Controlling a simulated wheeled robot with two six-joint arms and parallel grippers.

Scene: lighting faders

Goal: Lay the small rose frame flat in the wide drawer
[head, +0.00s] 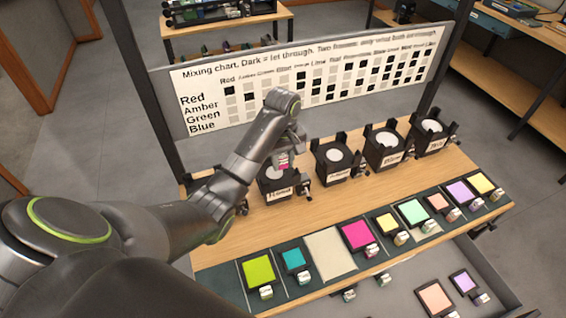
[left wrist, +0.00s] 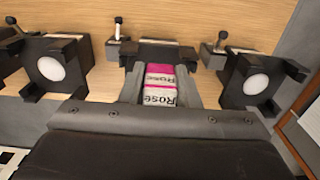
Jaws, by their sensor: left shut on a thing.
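My left gripper (head: 283,160) is shut on the small rose frame by its white tab, which reads "Rose" in the left wrist view (left wrist: 159,97). In the head view only a small pink and white bit of the rose frame (head: 283,166) shows below the fingers. My right gripper is not in view.
Black lamp holders (head: 335,160) with levers line the bench. A dark mat (head: 221,284) before them carries several coloured frames, including a larger magenta one (head: 357,235). The mixing chart (head: 300,85) stands behind. The drawer has bare floor left of its frames.

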